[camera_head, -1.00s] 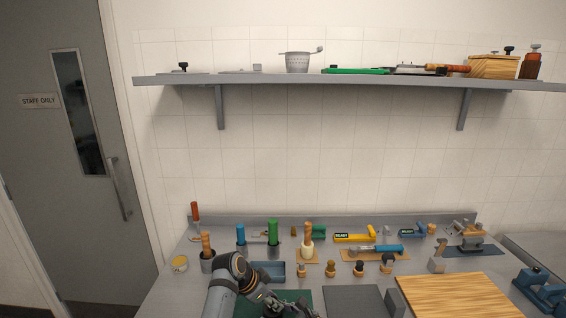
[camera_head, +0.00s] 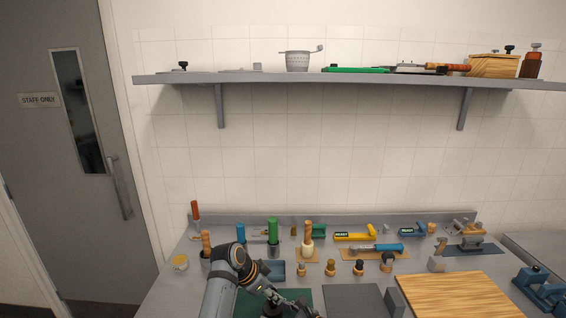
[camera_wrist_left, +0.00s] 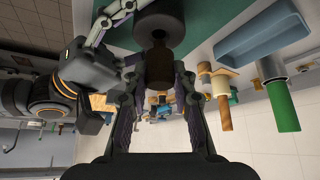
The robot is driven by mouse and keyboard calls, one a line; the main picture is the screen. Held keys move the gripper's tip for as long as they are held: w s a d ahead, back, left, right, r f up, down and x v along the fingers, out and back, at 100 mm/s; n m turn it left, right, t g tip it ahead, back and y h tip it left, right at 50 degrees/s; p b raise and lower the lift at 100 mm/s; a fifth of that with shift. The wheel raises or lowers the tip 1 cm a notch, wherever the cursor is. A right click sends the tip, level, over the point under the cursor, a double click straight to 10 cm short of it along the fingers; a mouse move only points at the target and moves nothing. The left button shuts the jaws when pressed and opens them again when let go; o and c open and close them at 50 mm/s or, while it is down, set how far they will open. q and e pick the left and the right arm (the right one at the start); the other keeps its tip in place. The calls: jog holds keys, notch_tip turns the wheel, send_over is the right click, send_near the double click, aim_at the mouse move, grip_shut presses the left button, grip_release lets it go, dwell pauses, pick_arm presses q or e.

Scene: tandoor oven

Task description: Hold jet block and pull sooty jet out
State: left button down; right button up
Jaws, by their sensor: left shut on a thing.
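The jet block (camera_wrist_left: 160,22) looks like a dark, round block over the green mat in the left wrist view. A narrower brown, sooty-looking jet (camera_wrist_left: 158,62) sticks out of it toward my left gripper (camera_wrist_left: 162,80). The left gripper is shut, with its fingers on both sides of the jet. In the head view my left gripper (camera_head: 290,301) is at the bottom edge. My right gripper (camera_wrist_left: 116,14) comes in from the left of the wrist view, its fingers beside the block. Whether they close on it is unclear. The right gripper cannot be made out in the head view.
A blue tray (camera_head: 271,268) lies behind the green mat (camera_head: 247,304). Handled tools and small brushes stand behind and to the right. A grey pad (camera_head: 353,299) and a wooden board (camera_head: 458,296) fill the right front.

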pick_arm(q)
jog(key=shift+r, duration=2.7)
pick_arm(e)
jog(key=o, duration=1.7)
